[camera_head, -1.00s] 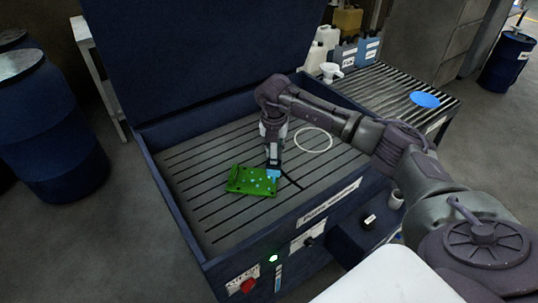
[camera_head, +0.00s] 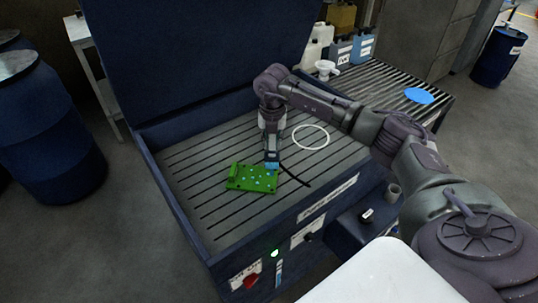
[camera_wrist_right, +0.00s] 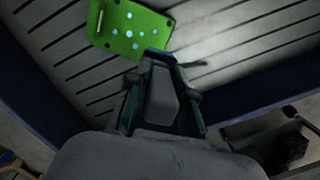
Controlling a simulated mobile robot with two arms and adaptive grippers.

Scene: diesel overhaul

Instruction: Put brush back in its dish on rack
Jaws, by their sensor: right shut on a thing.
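My right gripper (camera_head: 271,162) points down over the grated basin, beside the top right of the green plate. It is shut on the brush, which is mostly hidden by the fingers; a light blue patch shows at the fingertips. In the right wrist view the gripper (camera_wrist_right: 156,62) covers most of what it holds. A thin dark strip (camera_head: 294,177) runs right and down from the gripper; I cannot tell whether it belongs to the brush. A round blue dish (camera_head: 419,96) lies on the slatted rack (camera_head: 385,85) at right. My left gripper is not in view.
The green plate (camera_head: 240,180) with light blue spots lies in the washer basin (camera_head: 205,205). A white ring (camera_head: 311,137) lies behind it. The open lid (camera_head: 190,55) stands at the back. A white funnel (camera_head: 326,69) and jugs stand at the rack's far end.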

